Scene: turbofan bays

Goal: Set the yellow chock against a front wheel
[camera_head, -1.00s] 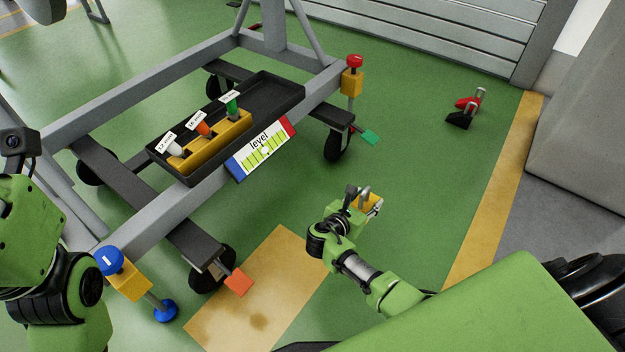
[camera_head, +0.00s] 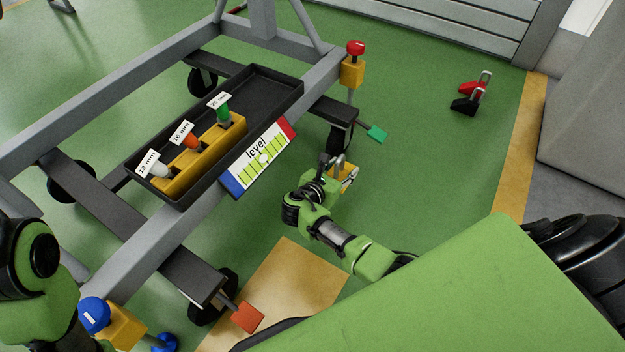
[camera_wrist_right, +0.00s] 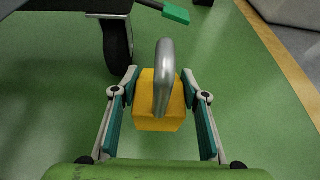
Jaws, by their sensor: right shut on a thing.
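The yellow chock (camera_wrist_right: 150,118) with its grey loop handle is between the fingers of my right gripper (camera_wrist_right: 162,92), which is shut on it. In the head view the right gripper (camera_head: 338,172) shows near the cart's right front wheel (camera_head: 341,137), with a bit of the yellow chock (camera_head: 350,176) visible. In the right wrist view that black wheel (camera_wrist_right: 117,46) stands ahead and left of the chock, apart from it. The other front wheel (camera_head: 206,308) is at the lower left, beside an orange pedal. Of my left arm only links show; its gripper is out of view.
The grey cart frame (camera_head: 210,240) carries a black tray with labelled pegs and a level sign (camera_head: 258,157). A green pedal (camera_head: 377,134) sticks out by the right wheel. Green floor between is clear.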

